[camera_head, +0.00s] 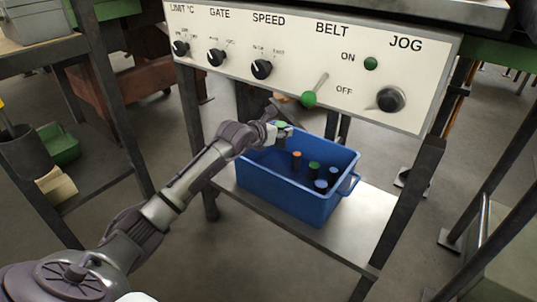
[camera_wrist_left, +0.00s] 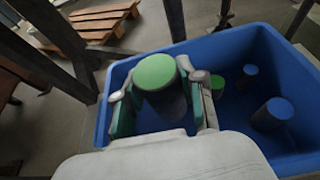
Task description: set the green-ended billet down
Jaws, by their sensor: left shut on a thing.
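My left gripper (camera_head: 277,129) is shut on a dark billet with a bright green end (camera_wrist_left: 154,72). The billet stands roughly upright between the two fingers (camera_wrist_left: 161,95), green end up. The gripper is at the back left part of a blue bin (camera_head: 285,193), over its inside. In the left wrist view the bin's rim (camera_wrist_left: 115,77) surrounds the held billet. The billet's lower end is hidden, so I cannot tell whether it touches the bin floor. My right gripper is not in view.
Other billets stand in the bin: orange-ended (camera_head: 297,155), green-ended (camera_head: 314,166) and blue-ended (camera_head: 333,170). The bin sits on a metal shelf (camera_head: 358,220) beneath a control panel (camera_head: 300,60) with knobs and a green-tipped lever (camera_head: 309,99). A wooden pallet (camera_wrist_left: 105,18) lies on the floor.

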